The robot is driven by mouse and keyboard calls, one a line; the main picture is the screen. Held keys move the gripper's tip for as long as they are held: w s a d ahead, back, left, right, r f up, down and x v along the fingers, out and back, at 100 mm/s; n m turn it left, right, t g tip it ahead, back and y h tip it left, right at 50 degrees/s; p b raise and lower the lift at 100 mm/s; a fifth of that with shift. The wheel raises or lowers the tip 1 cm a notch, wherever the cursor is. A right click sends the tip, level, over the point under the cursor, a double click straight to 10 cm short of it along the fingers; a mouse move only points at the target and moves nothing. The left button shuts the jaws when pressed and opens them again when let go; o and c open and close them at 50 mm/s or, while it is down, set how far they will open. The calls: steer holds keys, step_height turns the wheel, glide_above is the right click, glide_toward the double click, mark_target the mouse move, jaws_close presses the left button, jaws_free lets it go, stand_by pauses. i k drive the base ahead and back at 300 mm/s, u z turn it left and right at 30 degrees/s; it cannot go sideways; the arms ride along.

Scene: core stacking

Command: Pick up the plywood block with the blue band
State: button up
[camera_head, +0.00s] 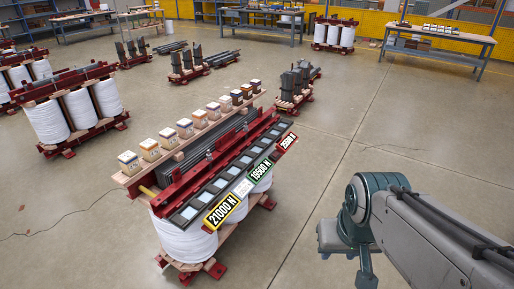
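A row of several small plywood blocks stands on a narrow wooden plank (128,181) along the far left side of a transformer core assembly. The nearest block (129,163) is at the lower left of the row, and the farthest (256,86) is at the upper right. The blocks carry different coloured bands, too small here to tell surely which one is blue. My arm enters from the lower right. My gripper end (348,247) hangs over open floor, right of the core and well apart from the blocks. Its fingers are not clear, and nothing shows held in it.
The core has red clamps (181,186), white coils (185,240) and a dark slotted strip (222,175) with force labels, such as the yellow 21000 N plate (221,210). Another coil unit (46,120) stands left. Dark metal stacks and workbenches (438,33) are behind. Floor on the right is clear.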

mark_target(185, 127)
steer(key=u, duration=0.5)
steer(key=i, duration=1.85)
steer(key=u, duration=0.35)
